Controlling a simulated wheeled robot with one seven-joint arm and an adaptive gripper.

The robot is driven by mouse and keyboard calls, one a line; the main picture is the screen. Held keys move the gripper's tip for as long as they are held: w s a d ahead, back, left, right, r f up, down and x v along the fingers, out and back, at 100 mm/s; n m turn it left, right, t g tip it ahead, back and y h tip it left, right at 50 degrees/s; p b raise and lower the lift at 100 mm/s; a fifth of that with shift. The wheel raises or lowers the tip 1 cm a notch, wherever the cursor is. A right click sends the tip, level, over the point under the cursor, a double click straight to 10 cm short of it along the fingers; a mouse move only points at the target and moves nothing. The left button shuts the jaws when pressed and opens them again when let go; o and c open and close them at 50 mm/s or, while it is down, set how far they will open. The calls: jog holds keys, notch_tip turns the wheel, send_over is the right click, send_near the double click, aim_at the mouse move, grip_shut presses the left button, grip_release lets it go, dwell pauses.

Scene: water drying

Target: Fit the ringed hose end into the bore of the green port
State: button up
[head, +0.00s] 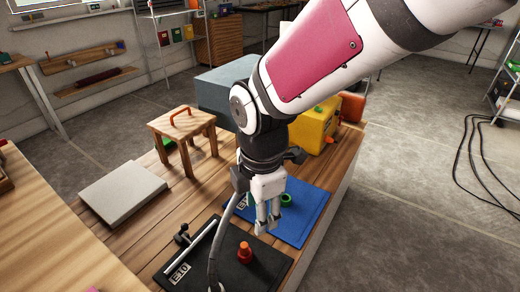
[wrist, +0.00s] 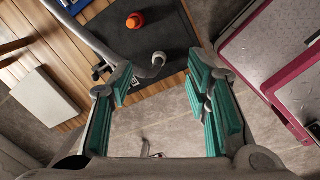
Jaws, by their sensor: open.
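My gripper (head: 267,224) points down over the worktop, near the border of the black and blue mats; its fingers are apart and empty. In the wrist view my gripper (wrist: 160,84) shows teal pads. A grey hose (head: 226,222) runs down past the gripper to the picture's bottom edge. In the wrist view the hose (wrist: 97,42) curves to a pale rounded end (wrist: 158,58) beyond the fingertips. I cannot make out its ring. A green ring-shaped piece (head: 286,199), seemingly the port, sits on the blue mat behind the fingers. Its bore is not clear.
An orange-red stepped piece (head: 245,253) stands on the black mat (head: 262,274), beside a dark clamp with a pale rod (head: 205,246). A grey slab (head: 122,191), a wooden stool (head: 184,128) and a yellow box (head: 312,128) stand farther back. The blue mat (head: 312,208) has free room.

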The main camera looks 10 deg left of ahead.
aim_at(213, 281)
jog(key=s+a+f+n+b, duration=0.1)
jog(key=a+f+n+b, duration=0.1)
jog(key=f, duration=0.6)
jog(key=s+a+f+n+b, duration=0.2)
jog(key=a+f+n+b, duration=0.1)
jog(key=f, duration=0.5)
jog(key=s+a+f+n+g+b, duration=0.1)
jog(key=a+f+n+b, duration=0.2)
jog(key=a+f, duration=0.3)
jog(key=shift+s+a+f+n+h, duration=0.15)
jog(key=shift+f+n, duration=0.1)
jog(key=shift+f, duration=0.4)
jog(key=shift+s+d+f+n+h, duration=0.15)
jog(key=shift+f+n, duration=0.1)
jog(key=shift+f, duration=0.4)
jog(key=shift+w+a+f+b, duration=0.1)
jog(key=shift+a+f+b, duration=0.1)
jog(key=shift+f+b, duration=1)
jog(key=shift+w+a+f+b, duration=0.15)
jog(key=shift+f+b, duration=0.3)
jog(key=shift+f, duration=1.4)
jog(key=shift+s, duration=0.1)
jog(key=shift+c, duration=0.3)
grip_shut()
